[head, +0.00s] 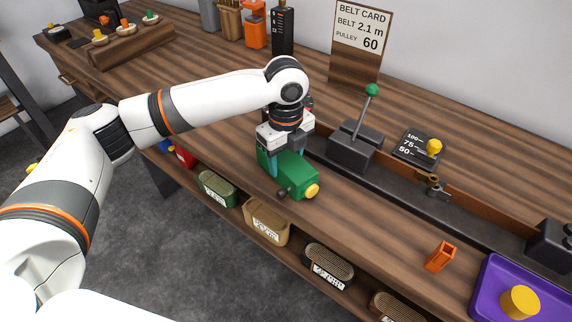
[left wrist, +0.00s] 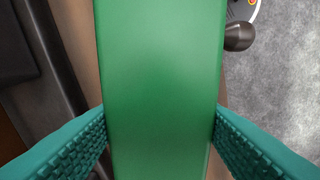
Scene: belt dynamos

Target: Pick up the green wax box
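A green box-like bin (head: 217,188) with a pale label sits on the shelf under the bench top; its lettering is too small to read. A green block-shaped machine (head: 296,172), with a yellow round end and a dark knob, is at the bench's front edge. My left gripper (head: 270,168) is over this machine, with its teal fingers down on either side. In the left wrist view, the machine's green top (left wrist: 160,80) fills the space between the fingers; I cannot tell whether they press on it. My right gripper is not in view.
A tan bin (head: 266,222) and dark bins (head: 328,266) share the shelf. On the bench are a lever box (head: 356,148), an orange holder (head: 440,257), and a purple tray (head: 490,290) with a yellow cylinder. A belt card (head: 360,35) stands behind.

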